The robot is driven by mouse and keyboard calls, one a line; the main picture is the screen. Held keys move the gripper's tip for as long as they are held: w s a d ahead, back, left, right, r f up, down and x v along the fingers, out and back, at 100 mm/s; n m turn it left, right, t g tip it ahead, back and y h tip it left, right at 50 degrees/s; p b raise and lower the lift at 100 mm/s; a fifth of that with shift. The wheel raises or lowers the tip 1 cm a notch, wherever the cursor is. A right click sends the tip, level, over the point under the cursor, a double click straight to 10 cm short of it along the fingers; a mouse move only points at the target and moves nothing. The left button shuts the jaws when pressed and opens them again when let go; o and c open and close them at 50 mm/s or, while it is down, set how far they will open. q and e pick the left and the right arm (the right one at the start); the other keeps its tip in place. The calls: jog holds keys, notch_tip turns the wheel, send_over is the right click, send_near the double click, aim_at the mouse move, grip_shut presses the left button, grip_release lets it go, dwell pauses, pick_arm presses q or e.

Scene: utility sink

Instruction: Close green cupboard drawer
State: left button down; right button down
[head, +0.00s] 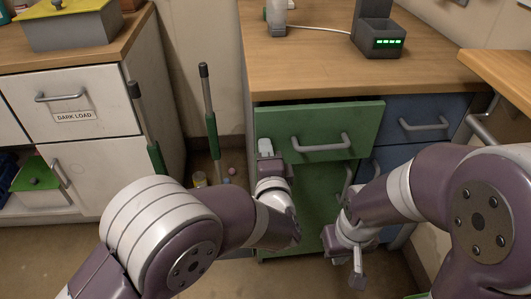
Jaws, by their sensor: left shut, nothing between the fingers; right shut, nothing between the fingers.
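The green cupboard drawer (290,120) is in the middle of the head view, under the wooden worktop. It stands out a little from the cabinet, with a dark gap above its front, and has a grey bar handle (321,145). My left gripper (265,147) is shut and empty, pointing up in front of the left end of the drawer front. I cannot tell whether it touches the drawer. My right gripper (357,272) is shut and empty, lower down and to the right, in front of the green cupboard door (310,190) below.
A blue drawer (425,112) sits to the right of the green one. A white cabinet (80,100) stands at the left. Green-gripped poles (211,125) lean in the gap between the cabinets. A grey device (379,40) stands on the wooden worktop (300,70).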

aim_at(263, 134)
pick_arm(q)
jog(key=w+p, duration=0.4)
jog(key=shift+w+a+r, duration=0.1)
jog(key=shift+w+r, duration=0.1)
jog(key=shift+w, duration=0.15)
jog(key=shift+r, duration=0.1)
